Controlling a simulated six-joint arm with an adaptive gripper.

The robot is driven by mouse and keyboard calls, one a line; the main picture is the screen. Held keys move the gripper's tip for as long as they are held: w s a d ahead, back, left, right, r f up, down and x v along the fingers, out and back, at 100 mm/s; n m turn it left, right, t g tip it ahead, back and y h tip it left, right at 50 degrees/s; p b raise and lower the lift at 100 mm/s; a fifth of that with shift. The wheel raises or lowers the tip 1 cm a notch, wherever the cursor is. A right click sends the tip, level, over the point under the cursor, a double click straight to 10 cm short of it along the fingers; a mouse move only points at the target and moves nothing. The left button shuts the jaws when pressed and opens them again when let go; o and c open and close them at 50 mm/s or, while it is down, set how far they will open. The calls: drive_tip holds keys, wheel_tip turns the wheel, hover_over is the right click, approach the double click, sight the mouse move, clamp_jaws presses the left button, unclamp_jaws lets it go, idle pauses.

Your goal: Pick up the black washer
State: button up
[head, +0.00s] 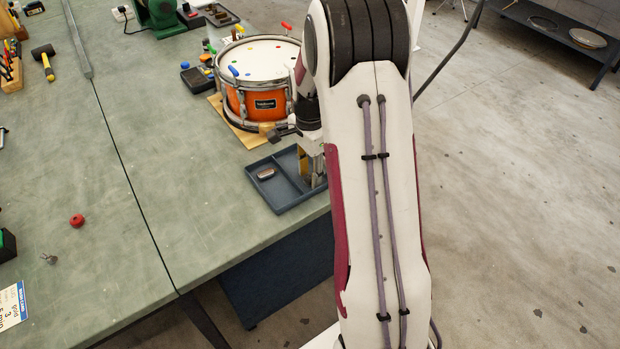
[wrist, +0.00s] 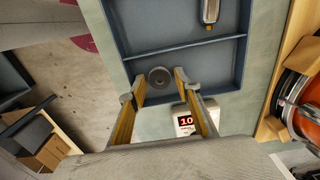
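The black washer (wrist: 160,77), a dark round disc with a hole in its middle, lies in one compartment of the blue-grey tray (wrist: 125,40) in the wrist view. My gripper (wrist: 160,80) is open, its two fingers apart with the washer showing between the tips. Small gaps show on both sides of the washer; whether the tips are level with it I cannot tell. In the head view my gripper (head: 312,172) is over the right compartment of the tray (head: 287,206). The washer is hidden there.
An orange drum (head: 263,103) stands on a wooden board behind the tray. The bench left of the tray is mostly clear.

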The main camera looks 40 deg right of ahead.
sight(310, 176)
idle(0.3)
drive_tip(key=c, duration=0.4)
drive_tip(key=shift+c, duration=0.2)
drive_tip(key=shift+r, duration=0.15)
drive_tip(key=shift+r, duration=1.5)
drive_tip(key=shift+s+r, duration=0.15)
drive_tip(key=s, duration=1.7)
drive_tip(key=shift+s, duration=0.35)
